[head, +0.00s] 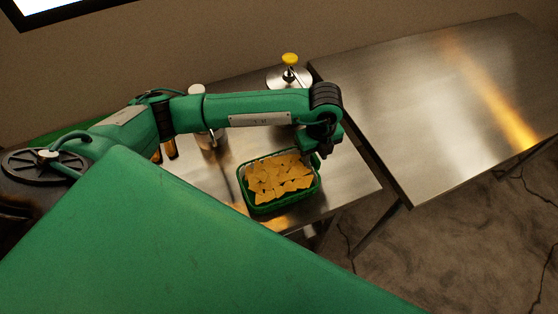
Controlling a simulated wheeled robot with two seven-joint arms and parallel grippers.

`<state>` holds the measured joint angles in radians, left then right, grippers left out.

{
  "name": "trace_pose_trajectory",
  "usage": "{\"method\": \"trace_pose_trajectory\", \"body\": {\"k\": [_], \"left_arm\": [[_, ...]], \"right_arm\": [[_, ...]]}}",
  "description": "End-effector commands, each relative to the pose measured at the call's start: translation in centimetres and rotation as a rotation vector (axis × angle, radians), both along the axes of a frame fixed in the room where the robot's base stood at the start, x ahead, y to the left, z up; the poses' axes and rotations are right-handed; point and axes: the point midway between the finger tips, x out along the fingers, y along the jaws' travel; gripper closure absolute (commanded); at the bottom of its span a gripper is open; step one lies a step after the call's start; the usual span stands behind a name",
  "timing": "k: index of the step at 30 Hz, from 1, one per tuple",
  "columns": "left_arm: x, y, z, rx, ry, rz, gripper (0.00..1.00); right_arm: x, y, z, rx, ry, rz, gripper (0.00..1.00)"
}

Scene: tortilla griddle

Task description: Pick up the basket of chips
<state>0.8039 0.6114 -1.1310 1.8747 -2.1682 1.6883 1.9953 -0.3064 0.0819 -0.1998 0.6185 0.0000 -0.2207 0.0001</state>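A green basket (271,208) full of yellow-orange tortilla chips (278,178) sits near the front edge of the left metal table. My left arm reaches across from the left, behind the basket. My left gripper (321,152) points down at the basket's back right corner. It is dark and small here, and I cannot tell whether its fingers touch the rim or how far apart they are. My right gripper is not in view.
A tortilla press with a yellow knob (290,60) stands at the table's back. A pale-topped container (197,90) and brown bottles (171,148) stand left of the basket, partly behind my arm. A second metal table (430,110) on the right is bare.

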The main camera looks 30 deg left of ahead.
Motion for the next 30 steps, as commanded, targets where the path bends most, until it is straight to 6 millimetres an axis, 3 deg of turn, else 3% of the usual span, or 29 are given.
{"method": "trace_pose_trajectory", "body": {"k": [2, 8, 23, 30], "left_arm": [[0.0, 0.0, 0.0, 0.0, 0.0, 0.0, 0.61], [0.0, 0.0, 0.0, 0.0, 0.0, 0.0, 1.0], [0.0, 0.0, 0.5, -0.001, -0.001, 0.0, 1.0], [0.1, -0.1, 3.5, -0.002, -0.005, -0.001, 1.0]], "right_arm": [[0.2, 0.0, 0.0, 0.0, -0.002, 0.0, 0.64], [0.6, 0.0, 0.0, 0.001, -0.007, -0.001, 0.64], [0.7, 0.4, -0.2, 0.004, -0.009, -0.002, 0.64], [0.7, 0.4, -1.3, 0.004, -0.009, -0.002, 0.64]]}}
